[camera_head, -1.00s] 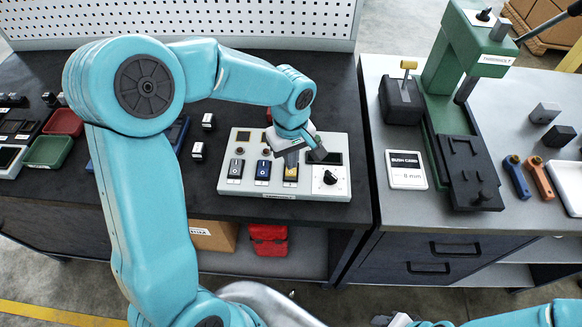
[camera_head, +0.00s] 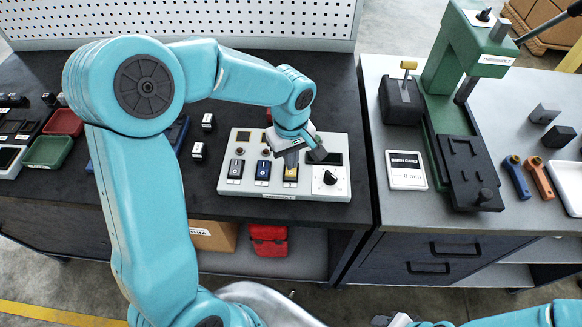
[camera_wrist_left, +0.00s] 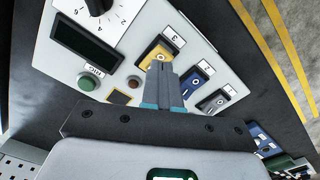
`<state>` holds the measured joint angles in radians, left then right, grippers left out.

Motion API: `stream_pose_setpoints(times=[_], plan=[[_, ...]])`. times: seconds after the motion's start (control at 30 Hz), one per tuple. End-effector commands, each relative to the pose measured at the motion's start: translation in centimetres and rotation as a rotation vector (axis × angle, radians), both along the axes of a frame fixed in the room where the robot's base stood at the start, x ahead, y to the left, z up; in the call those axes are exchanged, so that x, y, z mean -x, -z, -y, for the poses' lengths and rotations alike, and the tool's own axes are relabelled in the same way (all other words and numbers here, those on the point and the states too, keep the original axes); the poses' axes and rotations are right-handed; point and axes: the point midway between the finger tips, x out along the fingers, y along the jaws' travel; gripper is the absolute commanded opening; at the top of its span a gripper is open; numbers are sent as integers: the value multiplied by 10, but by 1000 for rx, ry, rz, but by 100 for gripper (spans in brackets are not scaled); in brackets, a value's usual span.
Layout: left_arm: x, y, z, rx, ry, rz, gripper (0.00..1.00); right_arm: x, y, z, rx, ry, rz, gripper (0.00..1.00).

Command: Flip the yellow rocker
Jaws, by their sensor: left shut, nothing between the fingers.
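The yellow rocker (camera_wrist_left: 156,55) sits in a black frame on the light grey control panel (camera_head: 335,193), at one end of a row of rockers. In the head view the yellow rocker (camera_head: 290,173) is partly covered by my left gripper (camera_head: 291,160). In the left wrist view my left gripper (camera_wrist_left: 160,68) is shut and empty, its tips at the yellow rocker's lower edge; I cannot tell whether they touch it. A blue rocker (camera_head: 262,170) and a dark grey rocker (camera_head: 236,168) sit beside it. My right gripper (camera_head: 392,320) is at the bottom edge, its jaws unclear.
The panel also has a black knob (camera_head: 331,177), a dark display (camera_wrist_left: 85,38), a green button (camera_wrist_left: 88,82) and a small red button (camera_wrist_left: 133,82). A green press (camera_head: 440,110) stands on the bench to the right. Red and green trays lie to the left.

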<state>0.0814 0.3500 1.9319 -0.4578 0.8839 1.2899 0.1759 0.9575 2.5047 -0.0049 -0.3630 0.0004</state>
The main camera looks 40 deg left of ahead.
Motion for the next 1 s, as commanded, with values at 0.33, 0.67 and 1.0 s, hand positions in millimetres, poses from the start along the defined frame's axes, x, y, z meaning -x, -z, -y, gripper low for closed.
stream_pose_setpoints(times=[0.33,0.67,1.0], plan=[[0,0,0,0,0,0,0,0,0,0,0,0,0,43],[0,6,0,0,0,0,0,0,6,0,0,0,0,43],[0,12,0,0,0,0,0,0,11,0,0,0,0,43]])
